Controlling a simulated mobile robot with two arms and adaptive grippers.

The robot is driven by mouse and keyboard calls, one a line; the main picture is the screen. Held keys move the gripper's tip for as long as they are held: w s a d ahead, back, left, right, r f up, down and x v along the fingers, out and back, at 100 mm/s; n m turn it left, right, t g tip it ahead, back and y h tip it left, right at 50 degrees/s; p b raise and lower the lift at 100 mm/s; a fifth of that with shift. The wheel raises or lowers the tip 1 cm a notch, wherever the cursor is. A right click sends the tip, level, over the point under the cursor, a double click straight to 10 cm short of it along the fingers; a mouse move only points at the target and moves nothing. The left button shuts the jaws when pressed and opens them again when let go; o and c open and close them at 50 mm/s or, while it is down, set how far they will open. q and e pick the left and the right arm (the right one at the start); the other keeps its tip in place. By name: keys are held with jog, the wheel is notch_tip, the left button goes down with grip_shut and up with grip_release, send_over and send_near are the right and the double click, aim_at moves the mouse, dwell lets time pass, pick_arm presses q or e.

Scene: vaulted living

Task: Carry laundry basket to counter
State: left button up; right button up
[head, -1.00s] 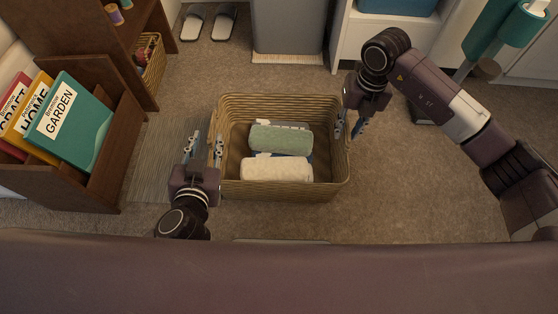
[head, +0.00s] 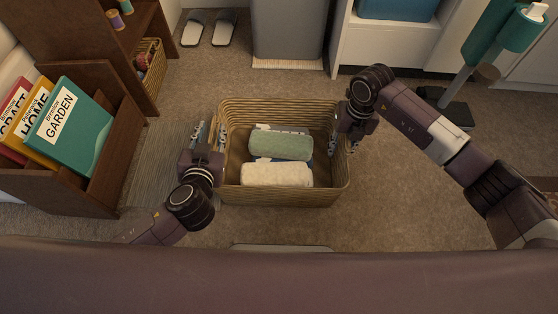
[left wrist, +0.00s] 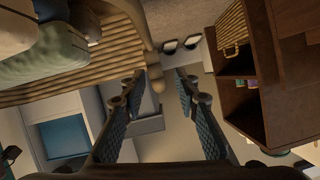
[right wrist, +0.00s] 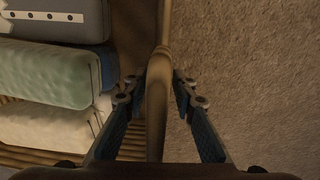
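The woven laundry basket (head: 285,195) stands on the carpet in front of me, with a green rolled towel (head: 281,146) and a white rolled towel (head: 277,174) inside. My left gripper (head: 209,134) is open at the basket's left wall. In the left wrist view, the wicker rim (left wrist: 148,45) reaches close to the open fingertips; whether it lies fully between them is unclear. My right gripper (head: 343,145) is open at the right wall. In the right wrist view, its fingers stand on both sides of the rim (right wrist: 157,100), with gaps visible. I cannot identify the counter.
A wooden bin of books (head: 70,125) and a brown shelf (head: 125,45) stand at left. Slippers (head: 208,28), a grey bin (head: 288,28) and a white cabinet (head: 385,42) are behind the basket. A teal stand (head: 480,55) is at upper right.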

pick_arm(q)
jog(key=shift+w+f, duration=0.1)
jog(key=shift+w, duration=0.2)
pick_arm(e)
jog(key=shift+f, duration=0.3)
pick_arm(q)
jog(key=shift+c, duration=0.3)
pick_arm(e)
jog(key=shift+c, duration=0.4)
pick_arm(q)
grip_shut()
pick_arm(e)
grip_shut()
pick_arm(q)
jog(key=shift+r, duration=0.25)
pick_arm(e)
jog(key=shift+r, duration=0.2)
